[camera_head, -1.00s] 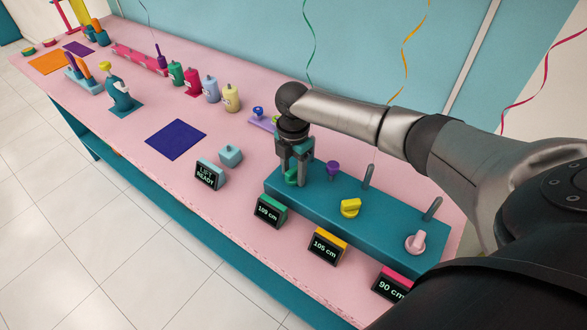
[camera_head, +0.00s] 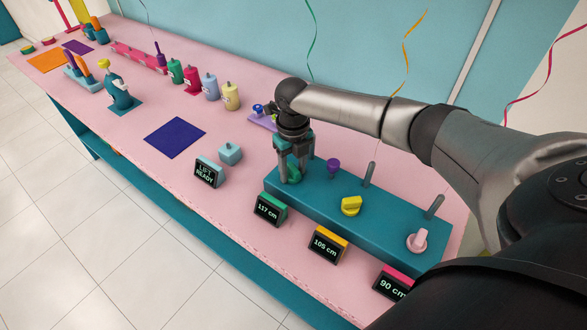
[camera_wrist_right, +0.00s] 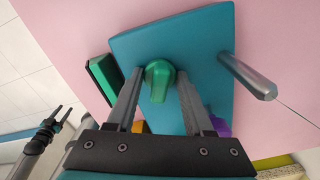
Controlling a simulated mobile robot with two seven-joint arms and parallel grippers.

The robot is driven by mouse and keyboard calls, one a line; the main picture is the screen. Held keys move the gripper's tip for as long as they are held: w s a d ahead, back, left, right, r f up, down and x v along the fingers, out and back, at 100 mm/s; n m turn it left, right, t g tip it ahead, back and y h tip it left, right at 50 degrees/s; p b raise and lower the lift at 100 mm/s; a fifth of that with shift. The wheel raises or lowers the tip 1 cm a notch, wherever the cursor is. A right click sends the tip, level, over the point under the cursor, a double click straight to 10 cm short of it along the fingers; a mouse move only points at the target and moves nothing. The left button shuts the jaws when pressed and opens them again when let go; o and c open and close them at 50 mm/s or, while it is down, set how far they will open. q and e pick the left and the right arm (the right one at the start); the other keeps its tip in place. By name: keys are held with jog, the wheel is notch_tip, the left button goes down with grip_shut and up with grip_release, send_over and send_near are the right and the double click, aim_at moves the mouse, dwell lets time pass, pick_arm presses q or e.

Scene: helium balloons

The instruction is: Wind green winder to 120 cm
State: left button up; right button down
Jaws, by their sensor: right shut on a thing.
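The green winder (camera_wrist_right: 158,80) is a green knob with a lever on the teal block (camera_head: 390,230). My right gripper (camera_head: 290,174) comes down on it from above and is shut on it, with one finger on each side in the wrist view. In the head view the fingers partly hide the winder. The green-framed display (camera_head: 271,208) in front of it appears to read 117 cm. My left gripper (camera_wrist_right: 60,117) shows at the left edge of the wrist view, away from the block, its two fingers apart and empty.
The yellow winder (camera_head: 351,206) with a 105 cm display (camera_head: 328,244) and the pink winder (camera_head: 417,240) with a 90 cm display (camera_head: 391,284) share the block. A purple knob (camera_head: 333,168) and metal posts (camera_head: 369,174) stand close to my right gripper. A LIFT READY display (camera_head: 208,173) stands left.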

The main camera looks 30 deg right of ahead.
aim_at(293, 167)
jog(key=shift+w+r+n, duration=0.15)
jog(key=shift+n, duration=0.55)
jog(key=c, duration=0.8)
grip_release()
jog(key=shift+o, duration=0.2)
notch_tip(293, 167, up, 7)
jog(key=p, duration=0.7)
notch_tip(293, 167, down, 7)
jog(key=b, duration=0.5)
jog(key=shift+f, duration=0.2)
jog(key=shift+r, duration=0.1)
